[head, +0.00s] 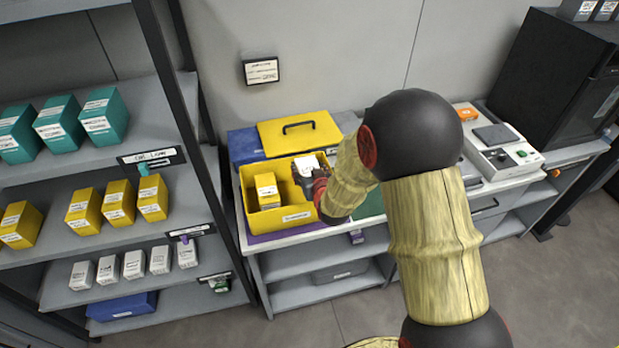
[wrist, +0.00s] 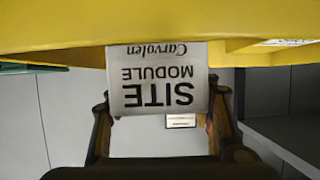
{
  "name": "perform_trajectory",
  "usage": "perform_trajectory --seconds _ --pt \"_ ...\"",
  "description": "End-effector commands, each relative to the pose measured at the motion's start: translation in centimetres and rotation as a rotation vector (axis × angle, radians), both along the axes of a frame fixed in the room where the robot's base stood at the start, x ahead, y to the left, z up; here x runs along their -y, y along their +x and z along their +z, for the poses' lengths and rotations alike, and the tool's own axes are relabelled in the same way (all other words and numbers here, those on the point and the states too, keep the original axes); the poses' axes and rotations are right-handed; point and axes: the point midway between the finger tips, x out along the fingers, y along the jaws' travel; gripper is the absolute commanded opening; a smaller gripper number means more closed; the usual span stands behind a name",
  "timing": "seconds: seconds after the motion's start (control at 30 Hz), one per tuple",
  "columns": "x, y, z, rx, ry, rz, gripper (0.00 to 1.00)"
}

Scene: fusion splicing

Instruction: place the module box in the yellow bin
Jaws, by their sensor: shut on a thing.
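The white module box (wrist: 155,78), printed "SITE MODULE", is held between the two fingers of my gripper (wrist: 163,112) in the wrist view, its label upside down there. The yellow bin (head: 286,217) stands on the bench in the head view, and its yellow wall (wrist: 60,27) crosses the top of the wrist view. My gripper (head: 308,184) is at the bin's right part in the head view, partly hidden by my arm. The box's lower part is hidden, so I cannot tell whether it touches the bin floor.
A yellow box (head: 266,190) stands in the bin's left part. A yellow lid with a handle (head: 299,132) lies behind the bin. A shelf rack (head: 190,150) with teal, yellow and white boxes stands at left. A splicing device (head: 502,152) sits on the bench at right.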

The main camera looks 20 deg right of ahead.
Motion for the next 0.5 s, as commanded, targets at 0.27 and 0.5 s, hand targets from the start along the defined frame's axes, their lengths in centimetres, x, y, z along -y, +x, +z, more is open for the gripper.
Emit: perform_trajectory --seconds 0.27,0.5 --pt "0.8 0.5 -2.4 -0.002 0.000 0.001 0.26" --pt "0.8 0.5 -4.2 0.002 0.000 0.000 0.26"
